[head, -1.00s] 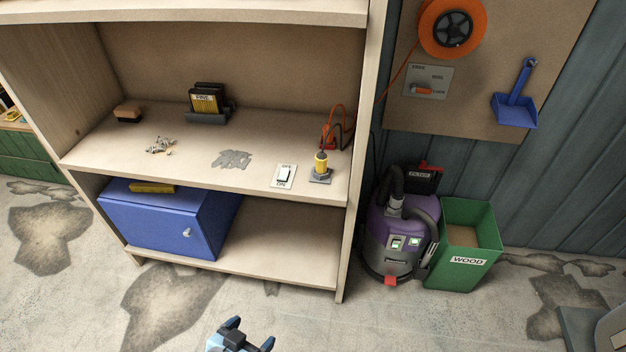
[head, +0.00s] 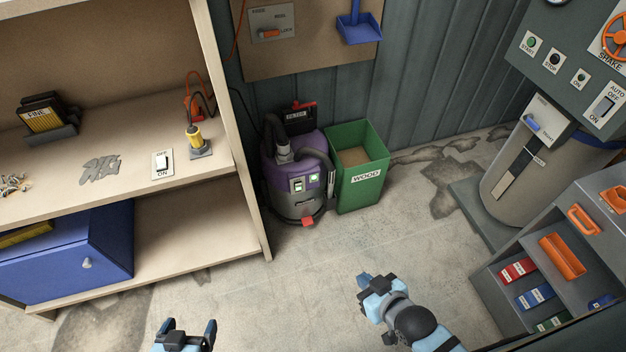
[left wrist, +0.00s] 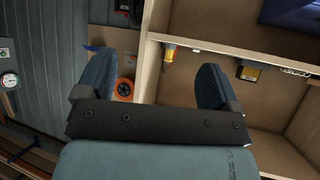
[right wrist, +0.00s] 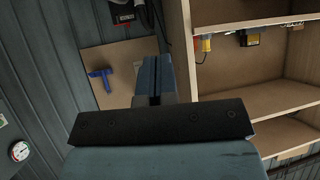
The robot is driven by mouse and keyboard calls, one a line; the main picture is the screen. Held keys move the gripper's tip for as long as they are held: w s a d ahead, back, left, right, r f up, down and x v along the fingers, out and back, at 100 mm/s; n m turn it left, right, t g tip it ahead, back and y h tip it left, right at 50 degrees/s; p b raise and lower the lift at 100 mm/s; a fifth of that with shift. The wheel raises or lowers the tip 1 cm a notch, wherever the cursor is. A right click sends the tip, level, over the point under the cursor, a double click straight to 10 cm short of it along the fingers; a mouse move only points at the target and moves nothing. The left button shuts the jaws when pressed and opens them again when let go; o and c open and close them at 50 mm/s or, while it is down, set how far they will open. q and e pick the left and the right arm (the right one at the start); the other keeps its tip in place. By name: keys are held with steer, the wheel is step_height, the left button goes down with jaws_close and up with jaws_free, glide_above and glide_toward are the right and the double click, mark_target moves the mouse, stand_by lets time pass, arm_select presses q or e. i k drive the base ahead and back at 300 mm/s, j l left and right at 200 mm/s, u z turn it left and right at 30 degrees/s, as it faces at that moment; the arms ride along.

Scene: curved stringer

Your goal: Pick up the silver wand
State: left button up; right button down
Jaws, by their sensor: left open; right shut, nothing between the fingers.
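I cannot make out a silver wand in any view. A purple and grey shop vacuum (head: 281,147) with a dark hose on top stands on the floor beside the shelf. My left gripper (head: 185,330) is open and empty at the bottom of the head view, and its spread fingers show in the left wrist view (left wrist: 155,85). My right gripper (head: 364,281) is shut and empty above the floor, in front of the vacuum and to its right. Its closed fingers show in the right wrist view (right wrist: 152,78).
A green WOOD bin (head: 350,193) stands right of the vacuum. The wooden shelf (head: 247,215) with a blue cabinet (head: 105,250) fills the left. A grey drawer unit (head: 490,292) and a large machine (head: 510,190) stand at the right. The middle floor is clear.

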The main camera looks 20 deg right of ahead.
mark_target(331, 175)
steer(key=i+l+u, duration=0.4)
steer(key=l, duration=0.3)
steer(key=i+l+u, duration=0.15)
steer(key=l, duration=0.25)
steer(key=i+l+u, duration=0.2)
steer(key=l, duration=0.2)
steer(key=i+l+u, duration=0.2)
steer(key=l, duration=0.2)
steer(key=l+u, duration=0.2)
steer(key=l, duration=0.25)
